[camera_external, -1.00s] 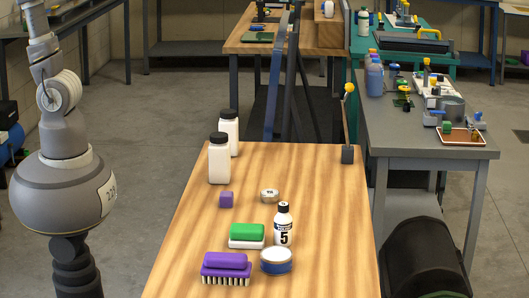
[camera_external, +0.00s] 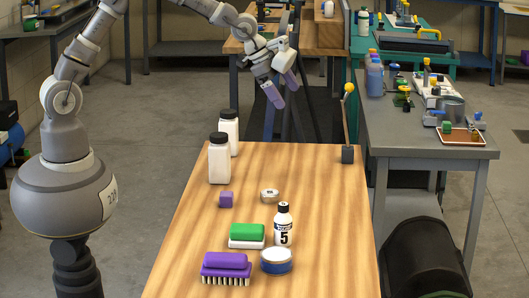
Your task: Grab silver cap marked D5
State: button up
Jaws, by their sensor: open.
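A small silver cap (camera_external: 269,196) lies on the wooden table (camera_external: 320,200), with dark marking on its top too small to read. It is right of a purple cube (camera_external: 226,200) and behind a white bottle marked 5 (camera_external: 283,226). My gripper (camera_external: 283,97) is open and empty, with its two purple-grey fingers apart and pointing down. It is in the air and appears well above the cap, toward the far end of the table.
Two white bottles with black lids (camera_external: 219,160) stand at the table's far left. A green-and-white brush (camera_external: 247,235), a purple brush (camera_external: 226,268) and a blue tin (camera_external: 276,261) are in front. A yellow-knobbed lever (camera_external: 347,125) stands at the far right edge.

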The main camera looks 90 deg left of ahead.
notch_tip(320, 180, down, 10)
jog(key=s+a+f+g+h, duration=0.1)
jog(key=s+a, duration=0.1)
jog(key=m+g+h, duration=0.2)
send_near(269, 192)
jog(key=shift+t, duration=0.3)
jog(key=b+x, duration=0.1)
jog(key=x, duration=0.3)
jog(key=shift+s+a+f, duration=0.1)
jog(key=shift+s, duration=0.05)
jog(key=b+x, duration=0.3)
jog(key=x, duration=0.2)
jog(key=shift+f, duration=0.2)
jog(key=shift+s+r, duration=0.1)
jog(key=shift+r, duration=0.1)
jog(key=c, duration=1.2)
